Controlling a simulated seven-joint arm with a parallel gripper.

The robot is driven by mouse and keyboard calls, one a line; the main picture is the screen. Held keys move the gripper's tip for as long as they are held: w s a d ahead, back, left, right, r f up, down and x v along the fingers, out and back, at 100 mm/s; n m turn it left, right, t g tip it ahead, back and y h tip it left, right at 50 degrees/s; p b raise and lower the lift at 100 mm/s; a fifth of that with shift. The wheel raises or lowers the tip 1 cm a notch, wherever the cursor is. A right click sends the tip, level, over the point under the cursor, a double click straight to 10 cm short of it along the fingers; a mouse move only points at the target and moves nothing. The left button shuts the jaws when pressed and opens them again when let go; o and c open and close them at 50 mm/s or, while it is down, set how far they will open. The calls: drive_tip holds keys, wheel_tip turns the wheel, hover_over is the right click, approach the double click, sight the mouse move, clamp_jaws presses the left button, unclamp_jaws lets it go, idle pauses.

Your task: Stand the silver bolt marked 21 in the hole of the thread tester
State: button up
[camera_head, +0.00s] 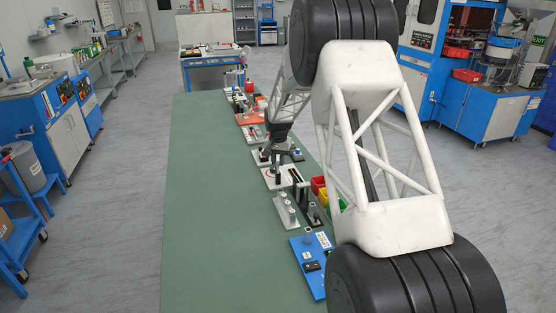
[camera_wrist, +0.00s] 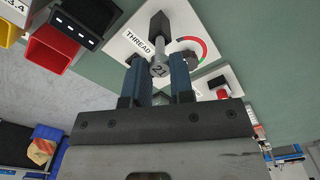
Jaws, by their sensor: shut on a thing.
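In the wrist view my gripper (camera_wrist: 158,64) is shut on the silver bolt (camera_wrist: 160,71), one blue finger on each side. The bolt's round head faces the camera and shows the number 21. The thread tester (camera_wrist: 130,42) is a white plate lettered THREAD, with a black block and a red and green dial arc. It lies just past my fingertips. The bolt's lower end and the tester's hole are hidden, so I cannot tell whether the bolt touches the tester. In the head view my arm covers much of the row of stations.
A red bin (camera_wrist: 47,50) and a dark block with white marks (camera_wrist: 78,22) stand left of the tester. Another white plate with a red button (camera_wrist: 222,93) lies to its right. In the head view, the green table (camera_head: 215,220) is clear left of the stations.

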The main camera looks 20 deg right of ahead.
sight(278, 162)
drive_tip(key=shift+f, duration=1.05)
idle(0.4)
drive_tip(key=o, duration=1.3)
drive_tip(key=shift+r, duration=0.1)
drive_tip(key=shift+r, duration=3.9)
